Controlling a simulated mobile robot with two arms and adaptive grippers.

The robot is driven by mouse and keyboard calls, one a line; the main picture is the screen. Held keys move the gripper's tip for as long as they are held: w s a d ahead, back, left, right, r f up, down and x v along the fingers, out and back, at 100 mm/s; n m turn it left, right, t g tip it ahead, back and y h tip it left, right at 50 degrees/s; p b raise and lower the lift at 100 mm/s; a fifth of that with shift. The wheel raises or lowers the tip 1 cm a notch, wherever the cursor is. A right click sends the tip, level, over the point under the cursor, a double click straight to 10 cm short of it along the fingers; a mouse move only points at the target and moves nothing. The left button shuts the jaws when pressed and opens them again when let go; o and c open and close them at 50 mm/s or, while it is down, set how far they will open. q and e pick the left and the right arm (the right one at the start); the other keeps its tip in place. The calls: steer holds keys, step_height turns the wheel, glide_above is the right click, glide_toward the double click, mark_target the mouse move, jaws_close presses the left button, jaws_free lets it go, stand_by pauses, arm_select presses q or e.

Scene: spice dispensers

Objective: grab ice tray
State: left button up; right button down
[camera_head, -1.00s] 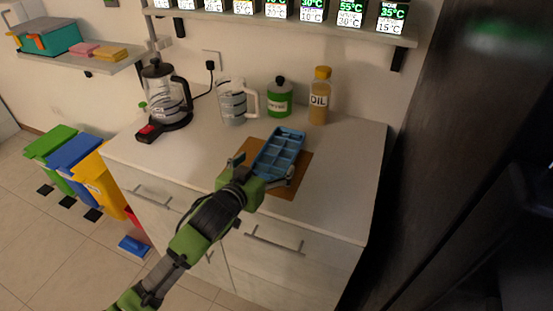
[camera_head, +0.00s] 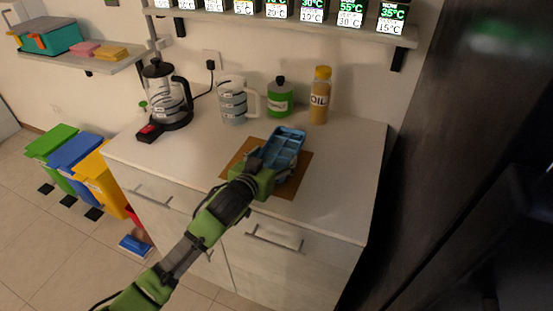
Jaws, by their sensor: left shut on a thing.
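The blue ice tray (camera_head: 287,144) has several compartments and lies at the brown board (camera_head: 297,184) on the counter. I cannot tell whether it rests on the board or is just above it. My left gripper (camera_head: 272,167) reaches in from the lower left and is shut on the near part of the tray. The gripper and wrist hide the tray's near end. My right gripper is not in view.
On the white counter (camera_head: 340,190) stand a kettle (camera_head: 163,95), a clear pitcher (camera_head: 232,102), a green jar (camera_head: 280,98) and an oil bottle (camera_head: 320,98) behind the tray. A dark tall surface (camera_head: 460,160) bounds the right side. The counter right of the board is clear.

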arm_select(q)
steer(key=shift+r, duration=0.15)
steer(key=shift+r, duration=1.25)
steer(key=s+d+r+b, duration=0.1)
steer(key=s+d+r, duration=0.2)
steer(key=s+r, duration=0.7)
steer(key=shift+s+d+r, duration=0.15)
steer(key=shift+s+d, duration=0.2)
steer(key=shift+s, duration=1.35)
